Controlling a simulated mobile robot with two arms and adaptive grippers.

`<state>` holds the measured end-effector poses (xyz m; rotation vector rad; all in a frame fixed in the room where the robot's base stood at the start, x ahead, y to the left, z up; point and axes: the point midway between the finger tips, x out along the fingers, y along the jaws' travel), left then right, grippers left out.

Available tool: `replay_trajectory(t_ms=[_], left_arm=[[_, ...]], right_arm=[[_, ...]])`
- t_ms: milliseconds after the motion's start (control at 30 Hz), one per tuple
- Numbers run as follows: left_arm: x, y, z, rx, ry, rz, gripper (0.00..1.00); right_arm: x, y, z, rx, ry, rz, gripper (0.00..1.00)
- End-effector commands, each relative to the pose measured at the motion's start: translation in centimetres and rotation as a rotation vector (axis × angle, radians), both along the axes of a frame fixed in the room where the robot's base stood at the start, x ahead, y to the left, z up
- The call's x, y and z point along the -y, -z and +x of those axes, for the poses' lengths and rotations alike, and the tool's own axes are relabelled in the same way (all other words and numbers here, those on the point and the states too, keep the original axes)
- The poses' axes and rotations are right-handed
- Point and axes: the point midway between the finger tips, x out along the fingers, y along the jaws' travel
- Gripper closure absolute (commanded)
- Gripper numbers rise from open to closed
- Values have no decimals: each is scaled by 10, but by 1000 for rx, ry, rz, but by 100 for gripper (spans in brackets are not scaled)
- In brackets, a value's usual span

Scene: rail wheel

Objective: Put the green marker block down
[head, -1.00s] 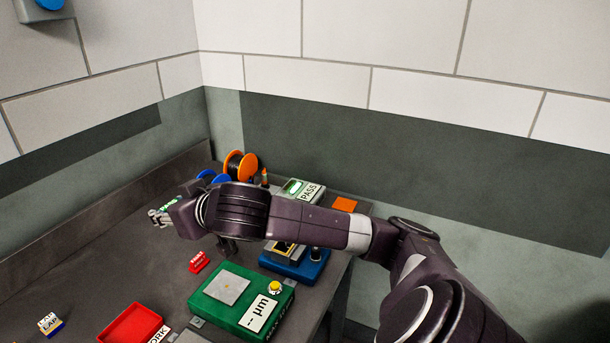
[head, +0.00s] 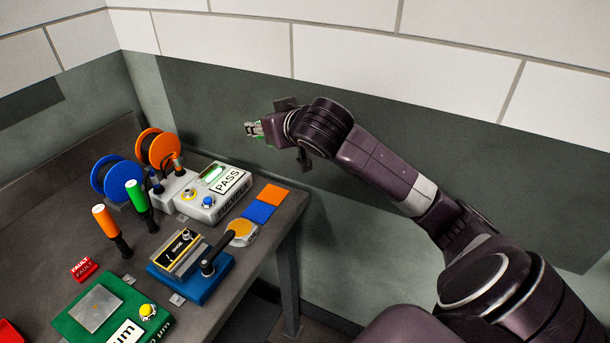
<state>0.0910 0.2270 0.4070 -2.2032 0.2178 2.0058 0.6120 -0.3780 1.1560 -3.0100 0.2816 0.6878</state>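My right gripper (head: 252,129) is at the end of the arm that comes in from the right. It is raised in front of the dark wall band, above and beyond the bench's back edge. A small green piece, the green marker block (head: 262,138), shows at its fingers, mostly hidden by the fingers and wrist. The gripper appears shut on it, well clear of the bench (head: 45,240). My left gripper is not in view.
The white PASS box (head: 207,208) stands near blue (head: 259,212) and orange (head: 272,195) squares by the bench's right edge. Cable reels (head: 118,180), green and orange-handled tools, a blue fixture (head: 205,285), a red FAULT block (head: 84,269) and a green gauge (head: 75,325) crowd the bench.

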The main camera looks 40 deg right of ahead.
Motion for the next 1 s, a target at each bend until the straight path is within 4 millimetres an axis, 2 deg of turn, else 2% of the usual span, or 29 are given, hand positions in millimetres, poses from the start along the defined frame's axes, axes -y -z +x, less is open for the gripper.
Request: replay_trajectory(t_ms=[167,267,400,600,700,1000], left_arm=[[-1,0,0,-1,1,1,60],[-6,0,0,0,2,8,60],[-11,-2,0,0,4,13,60],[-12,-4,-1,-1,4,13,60],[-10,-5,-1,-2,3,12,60],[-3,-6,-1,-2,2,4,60]], right_arm=[[2,13,0,-6,4,2,79],[2,35,-1,-9,3,0,79],[2,73,-1,-10,3,1,79],[1,124,-1,-9,3,1,79],[1,143,0,-5,3,1,79],[1,174,0,-5,4,1,79]])
